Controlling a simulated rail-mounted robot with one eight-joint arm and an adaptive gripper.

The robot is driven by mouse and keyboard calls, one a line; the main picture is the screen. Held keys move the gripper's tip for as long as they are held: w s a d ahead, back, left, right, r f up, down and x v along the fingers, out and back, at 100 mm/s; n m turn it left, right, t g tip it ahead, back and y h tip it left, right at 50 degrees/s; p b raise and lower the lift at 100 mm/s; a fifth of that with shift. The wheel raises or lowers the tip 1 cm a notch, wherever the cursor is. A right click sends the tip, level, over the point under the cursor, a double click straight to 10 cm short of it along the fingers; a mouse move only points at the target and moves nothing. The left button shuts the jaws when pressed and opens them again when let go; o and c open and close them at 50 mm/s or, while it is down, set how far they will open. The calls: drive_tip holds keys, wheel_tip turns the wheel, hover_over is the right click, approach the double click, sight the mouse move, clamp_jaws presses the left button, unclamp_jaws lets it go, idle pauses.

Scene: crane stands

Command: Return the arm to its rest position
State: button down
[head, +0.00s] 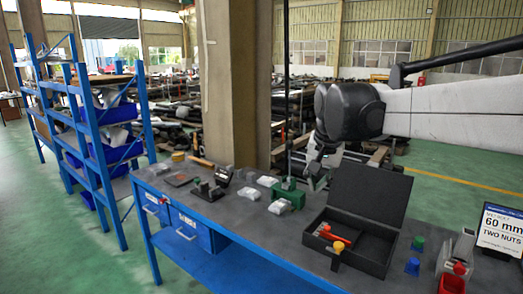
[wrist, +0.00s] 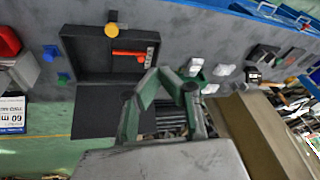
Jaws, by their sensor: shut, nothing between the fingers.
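My gripper (head: 318,172) hangs from my arm over the back of the grey workbench (head: 237,221), to the left of the raised lid of the black case. Its fingers are shut and hold nothing. In the wrist view the gripper (wrist: 166,74) shows with its fingers in front of the bench, near the black case (wrist: 82,68). My arm reaches in from the right of the head view, roughly level and above the bench.
The black case (head: 374,259) stands open, holding an orange-red tool (head: 331,237). White packets (head: 279,206) and a green block (head: 289,193) lie left of it. Small blue and green pieces and a sign (head: 499,230) stand right. A concrete pillar (head: 232,80) rises behind the bench; blue shelving (head: 108,150) stands left.

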drive_tip(key=s+d+f+n+t, duration=0.1)
drive_tip(key=s+d+f, duration=0.1)
drive_tip(key=s, duration=0.7)
drive_tip(key=s+d+f+n+t, duration=0.1)
drive_tip(key=s+d+f, duration=0.1)
drive_tip(key=s+f, duration=0.3)
drive_tip(key=s+d+f+n+t, duration=0.1)
drive_tip(key=s+d+f, duration=0.1)
drive_tip(key=s, duration=1.1)
drive_tip(key=shift+f, duration=0.85)
